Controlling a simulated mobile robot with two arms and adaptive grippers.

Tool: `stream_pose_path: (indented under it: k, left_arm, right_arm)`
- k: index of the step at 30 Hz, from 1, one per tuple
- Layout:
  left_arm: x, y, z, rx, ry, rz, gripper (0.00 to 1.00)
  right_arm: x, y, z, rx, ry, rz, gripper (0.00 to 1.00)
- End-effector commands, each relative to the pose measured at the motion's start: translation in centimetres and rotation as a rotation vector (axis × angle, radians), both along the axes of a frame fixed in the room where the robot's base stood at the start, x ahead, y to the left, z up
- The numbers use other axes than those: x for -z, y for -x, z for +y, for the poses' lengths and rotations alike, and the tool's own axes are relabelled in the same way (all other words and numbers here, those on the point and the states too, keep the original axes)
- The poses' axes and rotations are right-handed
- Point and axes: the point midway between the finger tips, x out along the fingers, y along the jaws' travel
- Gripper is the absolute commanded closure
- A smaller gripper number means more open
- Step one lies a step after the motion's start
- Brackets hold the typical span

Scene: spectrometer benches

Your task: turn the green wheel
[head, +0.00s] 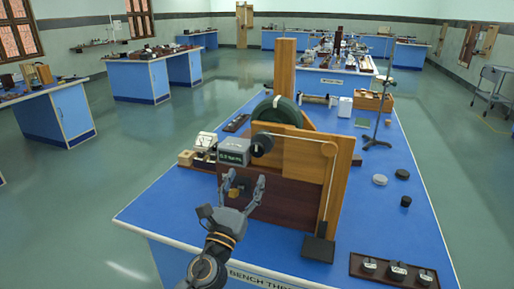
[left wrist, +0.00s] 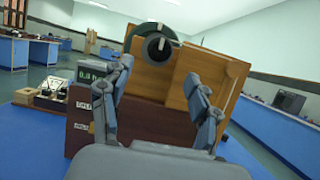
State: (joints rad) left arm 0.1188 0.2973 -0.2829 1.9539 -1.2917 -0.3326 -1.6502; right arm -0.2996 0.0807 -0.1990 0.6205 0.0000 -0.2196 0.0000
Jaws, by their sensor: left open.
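The green wheel (head: 277,110) is a dark green disc standing upright in a wooden apparatus on the blue bench. Its upper part shows; wood panels hide the lower part. In the left wrist view its rim (left wrist: 138,30) shows at the top, partly behind a round dark knob (left wrist: 158,47). That knob also shows in the head view (head: 262,144), on the front of the apparatus. My left gripper (head: 246,184) is open and empty, in front of the apparatus and lower than the wheel, apart from it. My right gripper is in neither view.
A display box (head: 234,152) stands beside the apparatus, near my left gripper. A wooden post (head: 284,68) rises behind the wheel. A cord runs from the knob to a dark block (head: 318,248). A weight tray (head: 395,271) lies at front right. The bench's front left is clear.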

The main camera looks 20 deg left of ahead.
Motion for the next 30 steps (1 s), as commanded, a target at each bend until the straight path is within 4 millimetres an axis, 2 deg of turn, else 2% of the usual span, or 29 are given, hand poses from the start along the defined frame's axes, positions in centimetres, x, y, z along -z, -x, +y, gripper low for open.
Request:
stream_pose_path:
  k: [1, 9, 15, 27, 28, 30]
  left_arm:
    - [-0.9, -1.2, 0.0, -0.001, 0.001, -0.003, 0.39]
    - [-2.9, -6.4, -0.2, -0.002, 0.004, 0.0, 0.39]
    - [-3.6, -8.7, -0.3, 0.0, 0.004, 0.001, 0.39]
    - [-3.9, -9.5, -0.3, 0.0, 0.005, 0.002, 0.39]
    - [-3.9, -9.5, -0.3, 0.0, 0.005, 0.002, 0.41]
    - [-3.9, -9.5, -0.3, 0.0, 0.005, 0.002, 0.55]
  right_arm:
    - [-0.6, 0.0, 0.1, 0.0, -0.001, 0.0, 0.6]
    - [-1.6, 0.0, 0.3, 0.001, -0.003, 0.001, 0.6]
    - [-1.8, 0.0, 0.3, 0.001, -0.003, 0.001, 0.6]
    - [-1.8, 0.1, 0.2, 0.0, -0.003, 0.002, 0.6]
    - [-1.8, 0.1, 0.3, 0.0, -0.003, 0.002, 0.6]
    - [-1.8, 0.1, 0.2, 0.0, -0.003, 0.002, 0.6]
